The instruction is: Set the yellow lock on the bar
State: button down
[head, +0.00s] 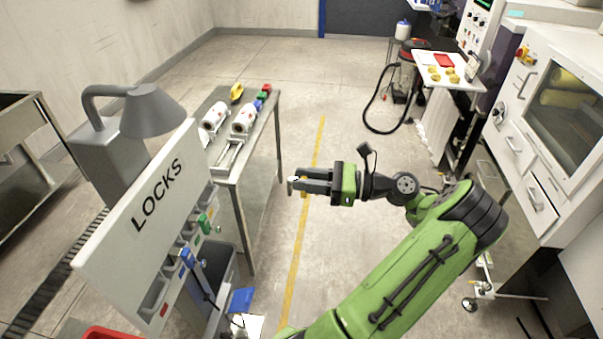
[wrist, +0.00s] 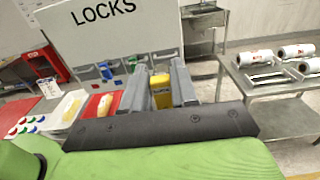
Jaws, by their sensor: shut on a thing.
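My gripper (head: 293,186) is stretched out over open floor in the head view, to the right of the LOCKS board (head: 150,205). In the wrist view its grey fingers (wrist: 160,69) are shut on the yellow lock (wrist: 161,92), which sits between them. Only a little yellow shows at the fingers in the head view. A green lock (head: 204,223), a blue lock (head: 187,258) and a red lock (head: 163,310) hang along the board's lower edge. My gripper is apart from the board. I cannot tell which part is the bar.
A steel table (head: 228,168) with white rolls (head: 244,118) and a yellow piece (head: 236,93) stands behind the board. A lamp-like grey hood (head: 150,110) rises behind the board. Cabinets (head: 540,120) line the right side. The middle floor is clear.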

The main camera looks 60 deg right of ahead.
jog(key=p+v, duration=0.2)
jog(key=v, duration=0.7)
jog(key=shift+s+p, duration=0.3)
jog(key=shift+s, duration=0.05)
